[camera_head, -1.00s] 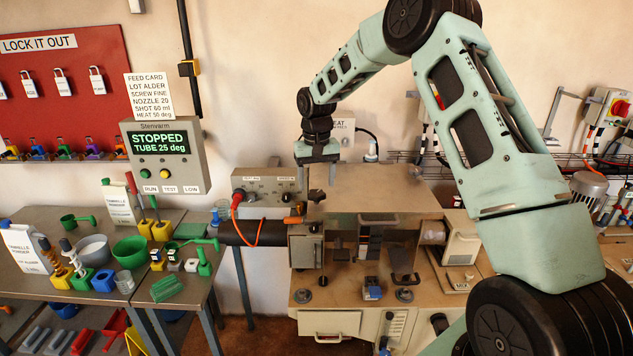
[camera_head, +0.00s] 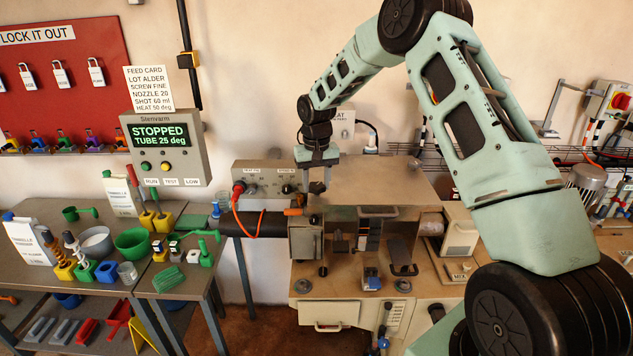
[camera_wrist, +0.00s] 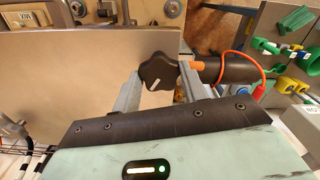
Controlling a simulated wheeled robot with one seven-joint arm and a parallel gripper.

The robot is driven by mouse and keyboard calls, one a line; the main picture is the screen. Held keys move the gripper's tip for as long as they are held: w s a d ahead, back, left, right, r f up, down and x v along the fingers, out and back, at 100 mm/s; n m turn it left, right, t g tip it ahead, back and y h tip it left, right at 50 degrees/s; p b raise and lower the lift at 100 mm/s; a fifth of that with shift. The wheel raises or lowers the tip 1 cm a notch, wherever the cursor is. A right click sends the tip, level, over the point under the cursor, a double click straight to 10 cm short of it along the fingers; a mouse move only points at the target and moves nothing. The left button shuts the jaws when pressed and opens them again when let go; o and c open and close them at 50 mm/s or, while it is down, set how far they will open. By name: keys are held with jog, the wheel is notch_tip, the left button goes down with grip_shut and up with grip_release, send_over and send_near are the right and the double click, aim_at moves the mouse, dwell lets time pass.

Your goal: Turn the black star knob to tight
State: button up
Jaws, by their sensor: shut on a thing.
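The black star knob (camera_wrist: 158,70) shows in the wrist view, with a white line on its face slanting toward the lower left of the picture. My gripper (camera_wrist: 160,88) has one finger on each side of the knob and is shut on it. In the head view my gripper (camera_head: 316,180) points down at the left end of the machine's metal cover (camera_head: 375,185). I cannot make out the knob clearly there, as the fingers cover it. Any tight marking is not readable.
An orange plug or handle (camera_wrist: 195,66) sits close beside the right finger, with an orange cable (camera_wrist: 240,57) beyond it. A grey control box (camera_head: 268,180) stands behind my gripper. The display (camera_head: 160,135) reads STOPPED, TUBE 25 deg. Benches with tools (camera_head: 50,225) stand at left.

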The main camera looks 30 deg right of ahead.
jog(key=shift+m+b, duration=0.3)
jog(key=m+b, duration=0.2)
jog(key=shift+w+f+m, duration=0.1)
jog(key=shift+m, duration=0.3)
jog(key=m+b, duration=0.2)
jog(key=m, duration=0.1)
jog(key=shift+m, duration=0.3)
jog(key=m+b, duration=0.1)
jog(key=m, duration=0.2)
jog(key=shift+m, duration=0.3)
jog(key=m, duration=0.3)
jog(key=shift+r+m, duration=0.2)
jog(key=shift+m, duration=0.2)
jog(key=m+p, duration=0.1)
jog(key=m, duration=0.5)
jog(key=m+p, duration=0.1)
jog(key=m, duration=0.3)
jog(key=shift+p, duration=0.3)
jog(key=shift+m+p, duration=0.35)
jog(key=shift+m, duration=1.05)
